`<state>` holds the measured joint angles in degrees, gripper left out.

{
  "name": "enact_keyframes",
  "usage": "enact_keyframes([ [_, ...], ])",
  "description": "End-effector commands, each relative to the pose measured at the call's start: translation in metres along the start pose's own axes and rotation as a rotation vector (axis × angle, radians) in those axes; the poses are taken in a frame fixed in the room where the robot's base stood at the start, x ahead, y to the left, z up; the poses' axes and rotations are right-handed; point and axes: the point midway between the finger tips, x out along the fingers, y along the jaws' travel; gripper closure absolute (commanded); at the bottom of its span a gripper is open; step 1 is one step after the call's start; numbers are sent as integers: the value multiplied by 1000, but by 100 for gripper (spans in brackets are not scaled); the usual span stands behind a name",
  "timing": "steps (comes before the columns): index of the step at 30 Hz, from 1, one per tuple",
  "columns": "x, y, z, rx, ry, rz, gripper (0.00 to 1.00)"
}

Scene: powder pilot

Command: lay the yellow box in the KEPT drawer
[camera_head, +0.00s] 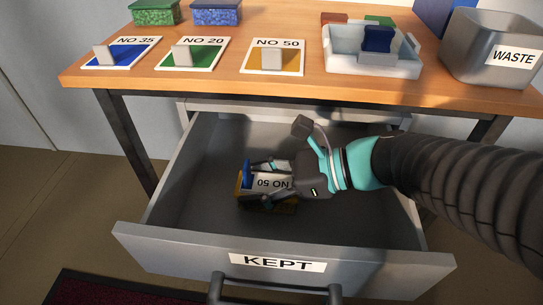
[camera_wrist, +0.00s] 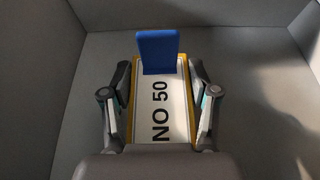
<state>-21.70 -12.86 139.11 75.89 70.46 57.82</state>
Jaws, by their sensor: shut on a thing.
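The yellow box (camera_head: 239,187) is inside the open KEPT drawer (camera_head: 190,238). Its lid has a white label reading NO 50 and an upright blue tab, and its yellow rim shows around the label in the wrist view (camera_wrist: 211,130). My gripper (camera_head: 268,183) reaches down into the drawer from the right. Its two fingers are shut on the long sides of the box. The box is at or close to the drawer floor; I cannot tell if it touches.
The drawer is otherwise empty, with bare floor around the box. On the table (camera_head: 110,77) above are mats NO 35 (camera_head: 130,46), NO 20 (camera_head: 208,48) and NO 50 (camera_head: 290,60), a white tray (camera_head: 345,62) and a grey WASTE bin (camera_head: 470,55).

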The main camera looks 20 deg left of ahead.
Motion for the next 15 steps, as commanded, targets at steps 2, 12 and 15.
enact_keyframes([
  [2, 1, 0, -2, 1, 0, 0, 38],
  [12, 1, 0, -2, 0, 0, 0, 15],
  [15, 0, 0, 0, 0, 0, 0, 15],
])
